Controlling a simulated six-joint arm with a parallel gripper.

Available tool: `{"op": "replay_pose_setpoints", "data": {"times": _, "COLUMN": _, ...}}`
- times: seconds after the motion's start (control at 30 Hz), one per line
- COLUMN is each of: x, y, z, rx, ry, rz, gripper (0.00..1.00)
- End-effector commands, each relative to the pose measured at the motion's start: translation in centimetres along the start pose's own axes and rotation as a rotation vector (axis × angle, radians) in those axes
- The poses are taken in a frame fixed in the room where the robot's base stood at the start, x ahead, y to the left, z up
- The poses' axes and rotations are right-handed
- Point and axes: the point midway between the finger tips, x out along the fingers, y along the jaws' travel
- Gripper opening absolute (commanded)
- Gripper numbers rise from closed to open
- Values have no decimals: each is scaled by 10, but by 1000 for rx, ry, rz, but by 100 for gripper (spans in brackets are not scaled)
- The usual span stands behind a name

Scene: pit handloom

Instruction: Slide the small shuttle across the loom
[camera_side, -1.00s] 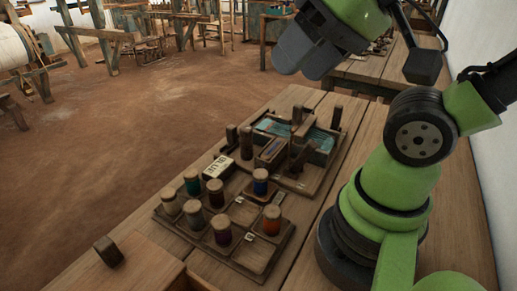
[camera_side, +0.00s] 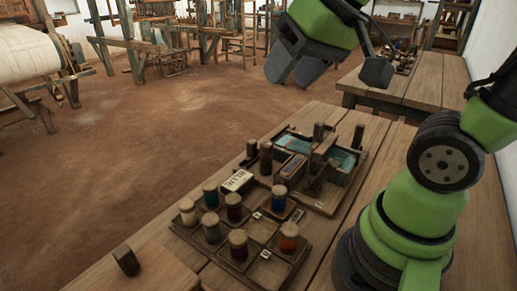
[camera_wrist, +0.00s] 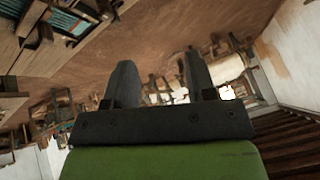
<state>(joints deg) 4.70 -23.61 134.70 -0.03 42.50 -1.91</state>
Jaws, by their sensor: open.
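A small wooden loom with teal threads (camera_side: 343,160) stands on the table, with dark upright posts around it. My gripper (camera_side: 294,70) is open and empty, high above and behind the loom in the side view. In the wrist view my gripper (camera_wrist: 162,75) has its two fingers apart with nothing between them. The teal threads (camera_wrist: 68,20) show at that view's upper left.
A wooden tray (camera_side: 262,254) with several coloured thread spools (camera_side: 233,207) and a white label card (camera_side: 238,181) sits in front of the loom. A small dark block (camera_side: 126,260) stands at the front left. Another table (camera_side: 415,85) stands behind. Big looms are far off.

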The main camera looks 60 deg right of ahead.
Motion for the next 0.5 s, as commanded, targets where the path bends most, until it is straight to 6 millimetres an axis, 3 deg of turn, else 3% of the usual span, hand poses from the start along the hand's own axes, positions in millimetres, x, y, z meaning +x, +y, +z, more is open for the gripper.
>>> {"op": "replay_pose_setpoints", "data": {"times": 0.1, "x": 37, "y": 14, "z": -33, "rx": -11, "ry": -26, "rz": 69, "gripper": 51}}
{"op": "replay_pose_setpoints", "data": {"times": 0.23, "x": 82, "y": 36, "z": -61, "rx": -31, "ry": -51, "rz": 129, "gripper": 51}}
{"op": "replay_pose_setpoints", "data": {"times": 0.37, "x": 132, "y": 64, "z": -78, "rx": -53, "ry": -79, "rz": 180, "gripper": 51}}
{"op": "replay_pose_setpoints", "data": {"times": 0.5, "x": 179, "y": 95, "z": -82, "rx": -73, "ry": -107, "rz": 218, "gripper": 51}}
